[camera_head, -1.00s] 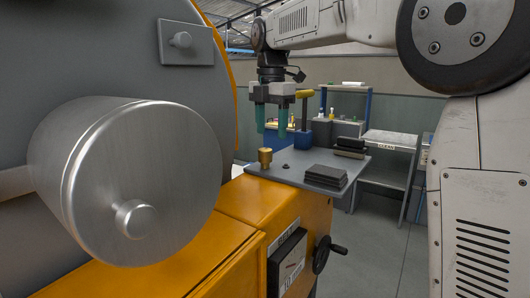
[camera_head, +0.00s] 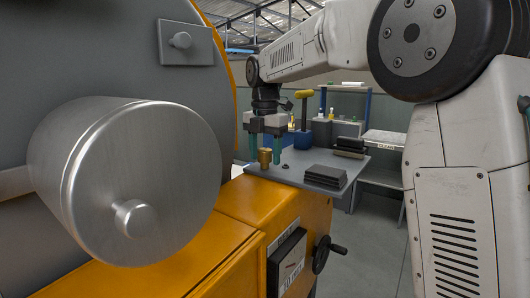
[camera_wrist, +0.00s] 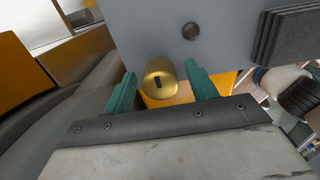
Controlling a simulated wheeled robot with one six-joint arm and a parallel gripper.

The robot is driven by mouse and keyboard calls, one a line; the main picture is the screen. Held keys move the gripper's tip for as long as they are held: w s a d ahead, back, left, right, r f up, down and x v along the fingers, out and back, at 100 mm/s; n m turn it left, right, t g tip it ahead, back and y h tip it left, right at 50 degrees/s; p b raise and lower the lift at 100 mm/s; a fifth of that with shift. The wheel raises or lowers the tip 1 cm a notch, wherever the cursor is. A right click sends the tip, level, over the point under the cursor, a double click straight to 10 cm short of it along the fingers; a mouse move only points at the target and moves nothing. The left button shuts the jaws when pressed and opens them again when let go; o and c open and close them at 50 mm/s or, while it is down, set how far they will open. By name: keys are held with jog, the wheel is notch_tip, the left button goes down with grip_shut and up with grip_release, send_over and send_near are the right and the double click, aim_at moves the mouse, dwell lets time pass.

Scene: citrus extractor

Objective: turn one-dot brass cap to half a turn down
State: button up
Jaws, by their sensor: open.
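The brass cap (camera_head: 265,156) is a small upright gold cylinder on the grey plate beside the orange machine body. In the wrist view the brass cap (camera_wrist: 160,84) shows one dark rectangular mark on its top; I cannot make out a dot. My gripper (camera_head: 265,160) points down over the cap, its teal fingers open on either side of it. In the wrist view my gripper (camera_wrist: 161,70) has the cap between its fingers, with a visible gap at each side. I cannot tell how deep the fingertips reach beside the cap.
A small dark round piece (camera_head: 285,166) sits on the grey plate (camera_head: 305,160) just right of the cap. A stack of dark slabs (camera_head: 326,176) lies farther right. A yellow-topped tool in a blue holder (camera_head: 303,138) stands behind. A large steel drum (camera_head: 120,180) fills the left.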

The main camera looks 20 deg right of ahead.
jog(key=c, duration=1)
jog(key=shift+m, duration=0.3)
